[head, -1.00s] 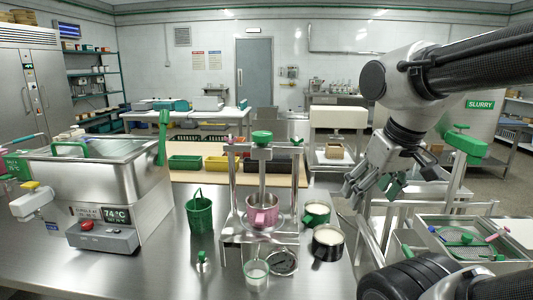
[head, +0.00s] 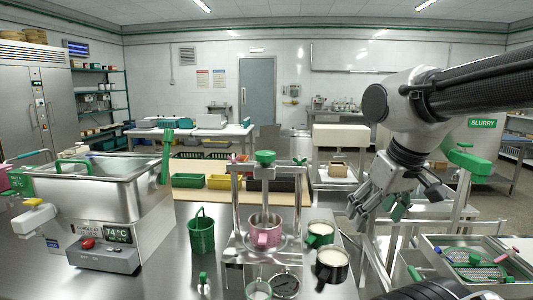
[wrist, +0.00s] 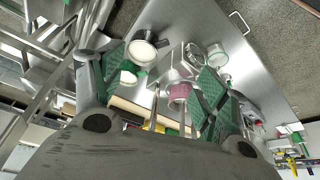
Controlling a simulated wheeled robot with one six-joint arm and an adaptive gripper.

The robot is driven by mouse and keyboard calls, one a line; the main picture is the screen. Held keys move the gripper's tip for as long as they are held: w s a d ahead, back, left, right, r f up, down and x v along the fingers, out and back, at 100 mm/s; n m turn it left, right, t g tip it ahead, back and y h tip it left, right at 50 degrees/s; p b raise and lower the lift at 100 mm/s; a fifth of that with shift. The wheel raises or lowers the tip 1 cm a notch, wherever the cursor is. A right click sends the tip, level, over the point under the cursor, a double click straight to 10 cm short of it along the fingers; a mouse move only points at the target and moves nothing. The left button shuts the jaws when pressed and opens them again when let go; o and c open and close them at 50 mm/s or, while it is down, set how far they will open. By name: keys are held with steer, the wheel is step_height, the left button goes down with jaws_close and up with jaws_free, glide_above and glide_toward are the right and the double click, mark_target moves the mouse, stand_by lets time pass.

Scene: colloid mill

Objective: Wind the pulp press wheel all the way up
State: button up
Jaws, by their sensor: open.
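The pulp press (head: 235,215) is a metal frame on the steel bench, with a green wheel (head: 265,157) on top of its upright screw. A pink pot (head: 266,234) sits inside the frame under the screw; it also shows in the wrist view (wrist: 179,92). My gripper (head: 380,210) is open and empty, to the right of the press and apart from the wheel. In the wrist view my gripper (wrist: 160,78) has its two green-padded fingers spread, with the bench and pots seen beyond them. I cannot make out the wheel clearly there.
Two pots of pale contents, one green (head: 320,234) and one black (head: 332,267), stand right of the press. A steel tank (head: 100,190) fills the bench's left end.

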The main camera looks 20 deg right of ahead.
step_height(320, 180, up, 15)
steer(key=g, duration=0.4)
glide_above(265, 153)
steer(key=shift+s+d+f+m, duration=0.1)
steer(key=shift+d+m, duration=0.2)
steer(key=shift+d, duration=0.1)
steer(key=shift+w+a, duration=0.25)
steer(key=shift+w+f, duration=0.1)
steer(key=shift+f, duration=0.15)
step_height(265, 153, down, 7)
steer(key=shift+f, duration=0.1)
steer(key=c, duration=1)
